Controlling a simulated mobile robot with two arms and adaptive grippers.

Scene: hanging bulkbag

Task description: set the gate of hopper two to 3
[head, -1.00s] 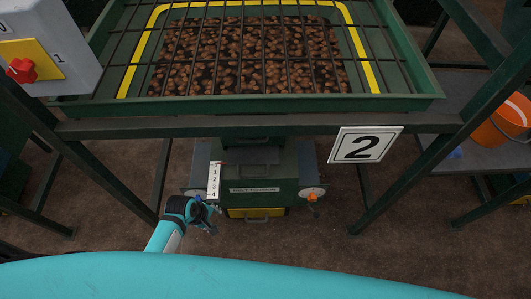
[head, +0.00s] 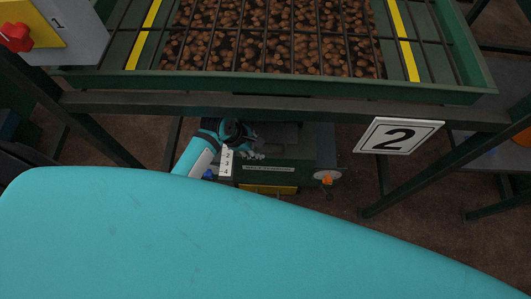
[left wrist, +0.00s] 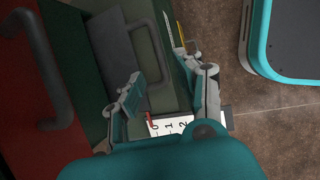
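Hopper two (head: 280,90) is a green-framed bin under a bar grate, with a "2" sign (head: 398,136) on its frame. Below it, the white gate scale (head: 227,163) shows 2, 3 and 4; my left gripper (head: 256,152) covers its upper end. In the left wrist view the scale (left wrist: 176,126) shows 0, 1 and 2, and a red pointer (left wrist: 150,118) is by the 0. The left gripper (left wrist: 160,68) is open, its fingers apart. A dark grey gate handle (left wrist: 153,45) shows between them; whether they surround it I cannot tell. My right gripper is out of view.
A grey box with a red knob (head: 15,38) stands at upper left. A crossbeam (head: 280,108) runs just above the gate. A green box with a label (head: 268,168) and a side knob (head: 327,179) sits below. Brown floor (left wrist: 285,115) is open to the right in the wrist view.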

